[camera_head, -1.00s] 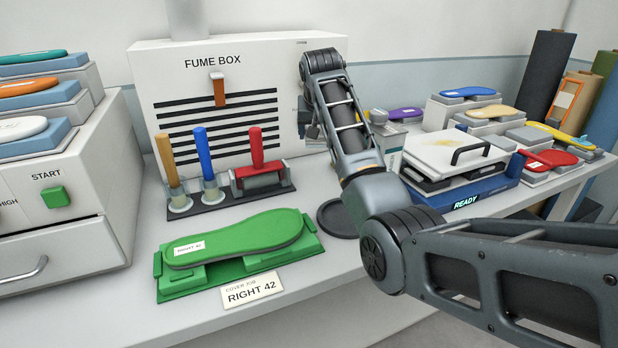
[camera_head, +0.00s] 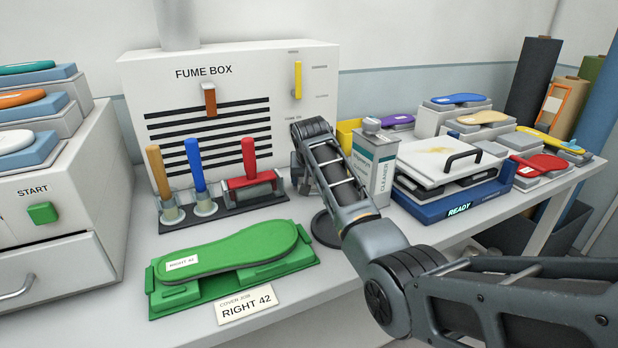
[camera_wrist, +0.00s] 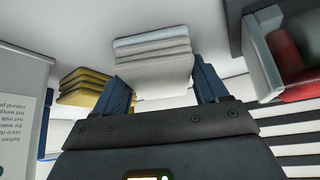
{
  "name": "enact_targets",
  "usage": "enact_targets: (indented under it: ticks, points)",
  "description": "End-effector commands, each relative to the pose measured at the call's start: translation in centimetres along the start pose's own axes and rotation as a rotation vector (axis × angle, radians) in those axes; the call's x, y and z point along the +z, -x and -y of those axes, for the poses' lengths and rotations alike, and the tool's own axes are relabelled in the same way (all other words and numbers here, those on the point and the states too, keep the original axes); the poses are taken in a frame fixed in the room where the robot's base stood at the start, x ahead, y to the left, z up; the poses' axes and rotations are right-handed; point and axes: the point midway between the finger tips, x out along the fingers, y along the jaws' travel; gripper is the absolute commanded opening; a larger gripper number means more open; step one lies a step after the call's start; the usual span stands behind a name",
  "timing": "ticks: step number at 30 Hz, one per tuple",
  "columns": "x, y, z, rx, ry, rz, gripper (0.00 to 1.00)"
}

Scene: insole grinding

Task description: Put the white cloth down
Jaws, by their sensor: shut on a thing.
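The white cloth (camera_wrist: 152,68) shows in the wrist view as a folded, layered stack between the two fingers of my gripper (camera_wrist: 164,88). My gripper is shut on it. The white bench surface shows around the cloth; I cannot tell whether the cloth touches it. In the head view the cloth is hidden, and my gripper is mostly hidden behind my arm, in front of the fume box's right part.
Yellow folded cloths (camera_wrist: 85,86) lie near the white one. A cleaner can (camera_head: 376,165) stands to the right of my arm. The red roller (camera_head: 250,175) stands in a rack to the left. A dark round disc (camera_head: 325,229) lies in front. A green insole (camera_head: 230,250) lies nearer.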

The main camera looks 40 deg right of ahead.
Motion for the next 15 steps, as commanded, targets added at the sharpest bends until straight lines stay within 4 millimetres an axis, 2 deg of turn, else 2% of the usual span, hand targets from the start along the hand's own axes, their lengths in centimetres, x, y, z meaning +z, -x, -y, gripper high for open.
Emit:
enact_targets:
  ticks: [8, 9, 15]
  points:
    - [0.07, -0.17, 0.01, 0.000, -0.001, -0.001, 0.48]
    - [0.01, -0.09, 0.01, 0.000, -0.001, -0.002, 0.77]
    - [0.00, -0.08, 0.00, 0.000, -0.001, -0.001, 0.96]
